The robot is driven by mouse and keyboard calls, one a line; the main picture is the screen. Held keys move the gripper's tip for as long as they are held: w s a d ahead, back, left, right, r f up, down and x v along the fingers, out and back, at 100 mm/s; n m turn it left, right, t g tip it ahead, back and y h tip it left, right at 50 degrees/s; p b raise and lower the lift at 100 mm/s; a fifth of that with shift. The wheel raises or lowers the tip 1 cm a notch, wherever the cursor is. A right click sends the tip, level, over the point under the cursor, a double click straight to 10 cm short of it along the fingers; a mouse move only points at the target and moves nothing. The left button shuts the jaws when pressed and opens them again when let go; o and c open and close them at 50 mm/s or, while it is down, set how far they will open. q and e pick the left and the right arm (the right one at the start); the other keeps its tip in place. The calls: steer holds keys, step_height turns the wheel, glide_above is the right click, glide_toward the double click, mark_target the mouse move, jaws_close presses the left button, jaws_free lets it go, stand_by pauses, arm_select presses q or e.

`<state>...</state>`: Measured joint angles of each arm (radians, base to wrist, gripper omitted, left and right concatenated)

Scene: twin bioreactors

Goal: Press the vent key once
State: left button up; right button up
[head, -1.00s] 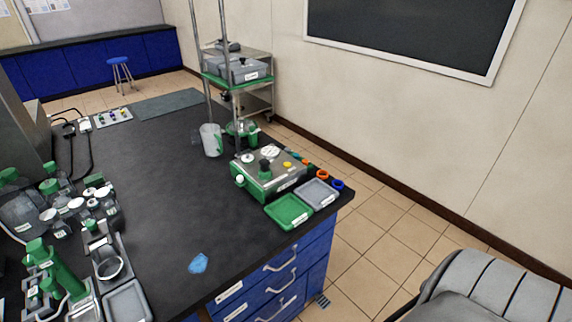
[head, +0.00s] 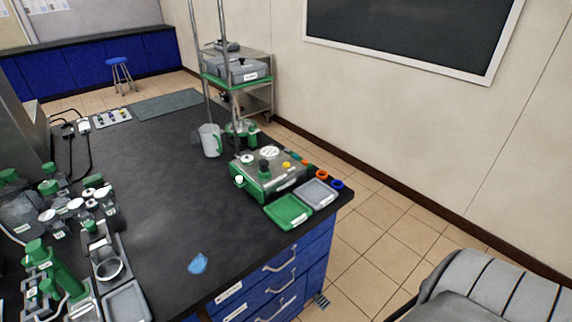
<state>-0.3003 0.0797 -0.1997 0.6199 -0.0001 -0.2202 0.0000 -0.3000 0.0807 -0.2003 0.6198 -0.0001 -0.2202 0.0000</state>
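No key that I can read as the vent key shows; the labels are too small. A green box with a metal top (head: 270,172) stands near the bench's right edge. On its top are a white round dial (head: 269,152), a dark green knob (head: 264,165) and a small yellow button (head: 287,165). A pale panel with several small coloured keys (head: 112,118) lies at the far left of the bench. Neither of my grippers is in view.
Green (head: 288,211) and grey (head: 316,192) trays lie at the black bench's (head: 165,190) right corner. A clear jug (head: 210,140) stands by metal posts. Bottles and green-capped equipment (head: 62,270) crowd the left. A blue patch (head: 198,263) lies in front. The bench middle is clear.

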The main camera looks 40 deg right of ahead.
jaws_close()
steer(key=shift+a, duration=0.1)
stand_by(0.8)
